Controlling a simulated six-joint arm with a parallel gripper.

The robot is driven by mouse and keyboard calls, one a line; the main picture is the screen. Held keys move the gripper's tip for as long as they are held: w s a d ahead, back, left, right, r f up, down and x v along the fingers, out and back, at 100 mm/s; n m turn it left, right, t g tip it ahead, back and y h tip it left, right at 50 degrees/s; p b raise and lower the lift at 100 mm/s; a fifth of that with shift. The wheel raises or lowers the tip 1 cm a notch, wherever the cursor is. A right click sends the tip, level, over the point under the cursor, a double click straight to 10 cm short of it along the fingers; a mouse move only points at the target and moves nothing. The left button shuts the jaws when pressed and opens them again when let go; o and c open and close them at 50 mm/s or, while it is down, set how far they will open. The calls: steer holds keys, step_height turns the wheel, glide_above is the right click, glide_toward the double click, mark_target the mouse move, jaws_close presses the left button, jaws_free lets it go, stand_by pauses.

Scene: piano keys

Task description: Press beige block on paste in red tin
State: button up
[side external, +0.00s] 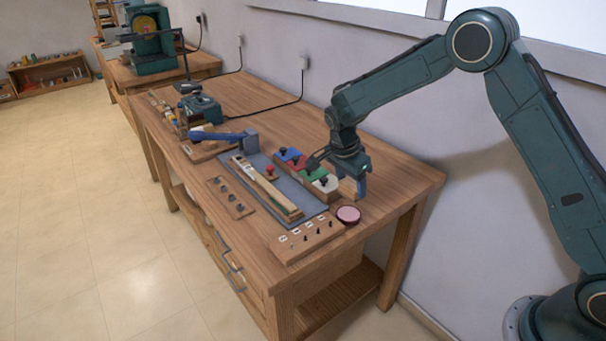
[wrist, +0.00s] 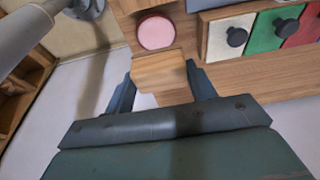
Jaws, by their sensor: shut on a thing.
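The red tin (side external: 348,214) is a small, round, shallow tin with pink paste inside, standing near the table's right end. In the wrist view the tin (wrist: 156,32) is just beyond the beige block. The beige block (wrist: 162,73) shows wood grain and lies between the two fingers of my gripper (wrist: 161,88), which is shut on it. In the side view my gripper (side external: 350,182) hangs pointing down, just behind the tin.
A wooden rack (side external: 305,173) of blue, red, green and white pieces with black knobs stands close beside my gripper. A grey mat (side external: 247,168) with a long wooden keyed piece lies in front. A small peg board (side external: 306,238) sits by the tin. The table's right end is clear.

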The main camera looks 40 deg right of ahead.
mark_target(348, 197)
steer(key=shift+f, duration=2.75)
steer(key=shift+f, duration=0.65)
stand_by(0.7)
steer(key=shift+r, duration=3.6)
steer(key=n, duration=0.1)
steer(key=s+n+t, duration=0.1)
steer(key=n, duration=0.3)
steer(key=shift+s+r, duration=0.15)
steer(key=shift+r, duration=0.2)
steer(key=n, duration=0.2)
steer(key=s+n+t, duration=0.1)
steer(key=shift+r+y, duration=0.25)
steer(key=shift+y, duration=0.15)
steer(key=s+n, duration=0.1)
steer(key=n, duration=0.2)
steer(key=s+a+r+n+y, duration=0.1)
steer(key=n, duration=0.2)
steer(key=s+a+n+t+y, duration=0.1)
steer(key=s+n, duration=0.1)
steer(key=n, duration=0.2)
steer(key=shift+r, duration=0.25)
